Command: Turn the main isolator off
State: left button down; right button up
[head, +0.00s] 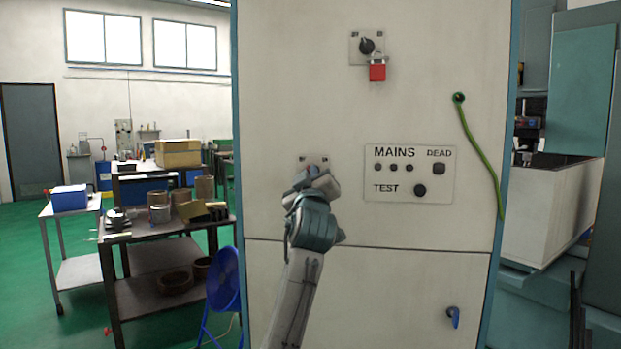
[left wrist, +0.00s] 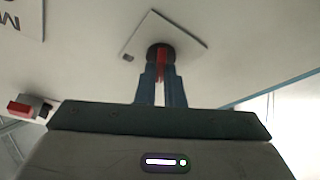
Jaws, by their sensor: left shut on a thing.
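The main isolator is a switch with a red handle (left wrist: 161,58) on a dark round base, set on a small square plate (left wrist: 185,35) on the cabinet front. In the left wrist view the two fingers of my left gripper (left wrist: 161,85) are closed on the red handle from both sides. In the head view my left gripper (head: 313,176) is up against the switch plate (head: 303,161) and hides most of the switch. The handle's exact angle is hard to tell. My right gripper is not in view.
Above on the cabinet (head: 290,100) is a black rotary switch (head: 366,45) with a red padlock (head: 377,71) below it. A MAINS/DEAD/TEST panel (head: 430,180) is to the right. A green cable (head: 474,145) hangs further right, and a blue-handled latch (head: 454,318) is below.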

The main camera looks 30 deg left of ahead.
pick_arm(q)
jog(key=c, duration=1.5)
grip_release()
jog(key=shift+c, duration=0.2)
